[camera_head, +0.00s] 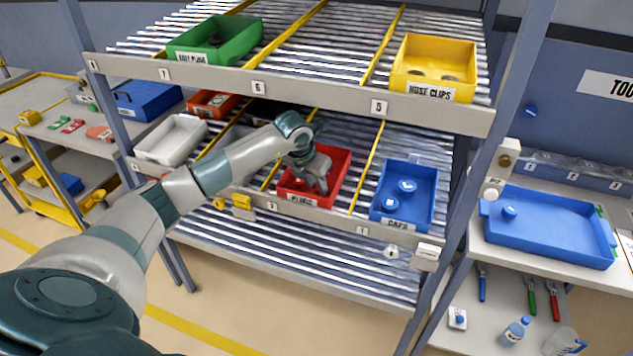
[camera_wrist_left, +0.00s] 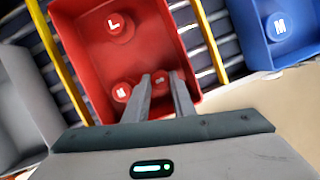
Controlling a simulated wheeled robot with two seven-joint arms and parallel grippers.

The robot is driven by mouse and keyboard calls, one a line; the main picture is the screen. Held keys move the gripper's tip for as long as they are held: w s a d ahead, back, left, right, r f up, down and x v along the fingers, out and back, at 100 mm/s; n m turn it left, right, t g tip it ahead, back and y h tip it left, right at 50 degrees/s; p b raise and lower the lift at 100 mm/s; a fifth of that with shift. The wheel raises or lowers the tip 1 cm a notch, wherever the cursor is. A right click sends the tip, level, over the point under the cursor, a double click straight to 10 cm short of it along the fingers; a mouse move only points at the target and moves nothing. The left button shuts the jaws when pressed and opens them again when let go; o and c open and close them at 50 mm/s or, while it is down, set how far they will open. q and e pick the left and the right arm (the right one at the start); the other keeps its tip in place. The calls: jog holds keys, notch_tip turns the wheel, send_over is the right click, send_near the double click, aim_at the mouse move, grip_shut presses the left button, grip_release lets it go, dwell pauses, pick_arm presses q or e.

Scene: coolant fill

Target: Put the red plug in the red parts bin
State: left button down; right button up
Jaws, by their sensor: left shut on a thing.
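The red parts bin (camera_head: 341,170) sits on the middle shelf, its front label partly hidden by my gripper. My left gripper (camera_head: 318,184) reaches down into this bin. In the left wrist view the bin (camera_wrist_left: 143,52) lies under the fingers. A red plug (camera_wrist_left: 160,77) shows between the tips of my left gripper (camera_wrist_left: 163,82), which is shut on it. Its letter is too blurred to read. Two other round red plugs lie in the bin, one marked L (camera_wrist_left: 115,24) and one that seems marked M (camera_wrist_left: 122,92). My right gripper is not in view.
A blue caps bin (camera_head: 404,196) stands right of the red bin, a white bin (camera_head: 171,140) to the left. The upper shelf edge (camera_head: 290,91) runs above my arm, with green (camera_head: 214,40) and yellow (camera_head: 434,66) bins on it. A blue tray (camera_head: 550,228) is far right.

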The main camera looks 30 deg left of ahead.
pick_arm(q)
jog(key=shift+f, duration=0.1)
jog(key=c, duration=1.5)
grip_release()
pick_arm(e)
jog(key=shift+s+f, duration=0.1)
pick_arm(q)
jog(key=shift+s+r+b, duration=0.25)
jog(key=shift+r+b, duration=0.15)
jog(key=shift+r, duration=0.3)
pick_arm(e)
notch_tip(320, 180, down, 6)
jog(key=b, duration=0.5)
pick_arm(q)
jog(key=shift+s+a+r+b, duration=0.1)
jog(key=shift+s+r+b, duration=0.35)
jog(key=shift+s, duration=1.8)
jog(key=shift+s+r+b, duration=0.2)
jog(key=shift+s+r, duration=0.5)
jog(key=shift+s, duration=1.5)
jog(key=shift+s+a+r+b, duration=0.1)
jog(key=shift+s+r+b, duration=0.35)
jog(key=shift+s, duration=1.8)
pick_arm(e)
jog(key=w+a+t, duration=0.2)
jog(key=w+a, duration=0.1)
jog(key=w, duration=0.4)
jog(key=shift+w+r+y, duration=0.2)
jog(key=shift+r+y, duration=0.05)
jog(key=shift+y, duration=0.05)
